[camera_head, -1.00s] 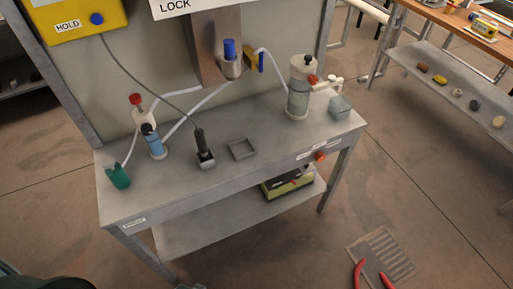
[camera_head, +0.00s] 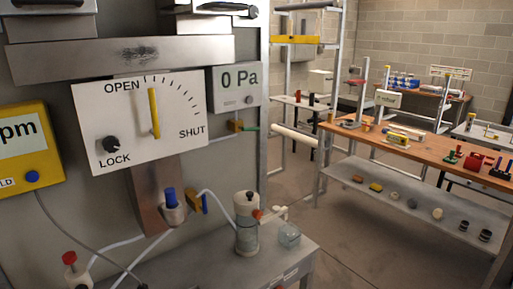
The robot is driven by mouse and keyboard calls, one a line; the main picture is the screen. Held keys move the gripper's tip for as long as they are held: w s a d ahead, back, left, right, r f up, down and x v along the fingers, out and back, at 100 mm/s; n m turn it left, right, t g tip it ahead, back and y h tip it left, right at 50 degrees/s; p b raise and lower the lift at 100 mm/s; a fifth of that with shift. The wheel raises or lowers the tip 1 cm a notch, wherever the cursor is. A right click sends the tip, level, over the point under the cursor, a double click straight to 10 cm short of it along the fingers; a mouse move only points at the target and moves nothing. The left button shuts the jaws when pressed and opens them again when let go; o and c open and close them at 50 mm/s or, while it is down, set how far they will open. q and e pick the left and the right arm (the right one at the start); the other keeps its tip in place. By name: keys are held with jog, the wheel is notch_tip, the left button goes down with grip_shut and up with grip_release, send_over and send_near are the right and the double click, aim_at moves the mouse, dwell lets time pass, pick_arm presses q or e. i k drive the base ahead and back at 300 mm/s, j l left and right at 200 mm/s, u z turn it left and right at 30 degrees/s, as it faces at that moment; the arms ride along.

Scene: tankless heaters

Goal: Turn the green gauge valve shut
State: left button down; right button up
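A white dial plate (camera_head: 140,120) marked OPEN, SHUT and LOCK is left of the gauge. Its yellow lever (camera_head: 154,113) stands nearly upright, close to OPEN. Neither gripper is in this view.
A second yellow valve with a blue handle (camera_head: 204,203) is lower, by a blue-topped fitting (camera_head: 171,198). A clear bottle (camera_head: 247,225) stands on the metal bench (camera_head: 215,268). A wooden workbench (camera_head: 425,150) is at right, with open floor between.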

aim_at(245, 129)
jog(key=l+z, duration=0.3)
jog(key=i+l+z, duration=0.15)
jog(key=l+z, duration=0.2)
jog(key=l, duration=0.15)
jog(key=i+l+z, duration=0.15)
jog(key=l+z, duration=0.15)
jog(key=l, duration=0.1)
